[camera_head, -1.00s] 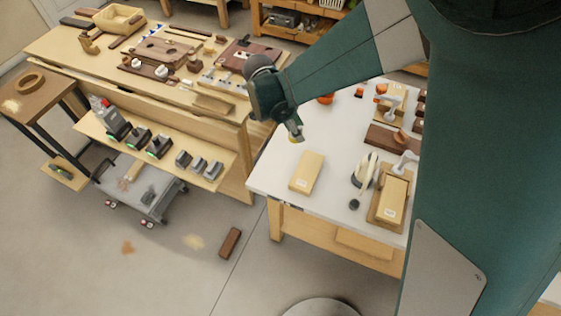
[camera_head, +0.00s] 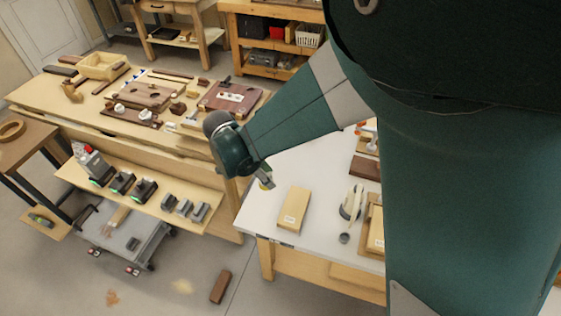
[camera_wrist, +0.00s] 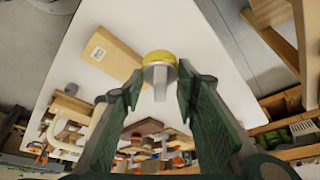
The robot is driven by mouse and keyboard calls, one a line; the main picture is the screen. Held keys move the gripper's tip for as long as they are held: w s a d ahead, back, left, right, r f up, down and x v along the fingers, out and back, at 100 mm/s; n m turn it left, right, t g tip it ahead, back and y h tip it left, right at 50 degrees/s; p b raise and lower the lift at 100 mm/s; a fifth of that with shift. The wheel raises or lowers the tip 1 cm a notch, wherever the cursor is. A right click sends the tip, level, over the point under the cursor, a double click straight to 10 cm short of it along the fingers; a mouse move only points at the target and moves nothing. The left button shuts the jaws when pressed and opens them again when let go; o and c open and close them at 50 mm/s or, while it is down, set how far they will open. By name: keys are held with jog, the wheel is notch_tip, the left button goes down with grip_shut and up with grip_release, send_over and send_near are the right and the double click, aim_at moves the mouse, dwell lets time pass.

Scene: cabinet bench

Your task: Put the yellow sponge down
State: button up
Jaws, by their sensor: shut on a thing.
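The yellow sponge (camera_wrist: 159,57) is held at the fingertips of my gripper (camera_wrist: 157,88) in the wrist view. It looks like a small rounded yellow piece with a pale grey part below it. The fingers are shut on the sponge. The wrist view shows the white tabletop (camera_wrist: 110,22) behind the sponge. I cannot tell the exact height of the sponge above it.
A pale wooden block (camera_head: 293,210) lies on the white table, right of my gripper. A cream tool (camera_head: 351,203) and a dark round piece (camera_head: 344,238) stand further right. A wooden workbench (camera_head: 60,100) with tools stands to the left. The tabletop's front left corner is clear.

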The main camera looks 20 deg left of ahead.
jog(key=shift+f+b, duration=0.4)
jog(key=shift+f, duration=2.45)
jog(key=shift+f, duration=0.1)
jog(key=shift+f+b, duration=0.3)
jog(key=shift+f, duration=1.5)
jog(key=shift+f, duration=0.15)
jog(key=o, duration=0.8)
jog(key=p+v, duration=0.1)
jog(key=v, duration=1.1)
jog(key=shift+r+p, duration=0.2)
jog(key=shift+p, duration=0.15)
jog(key=shift+d, duration=0.1)
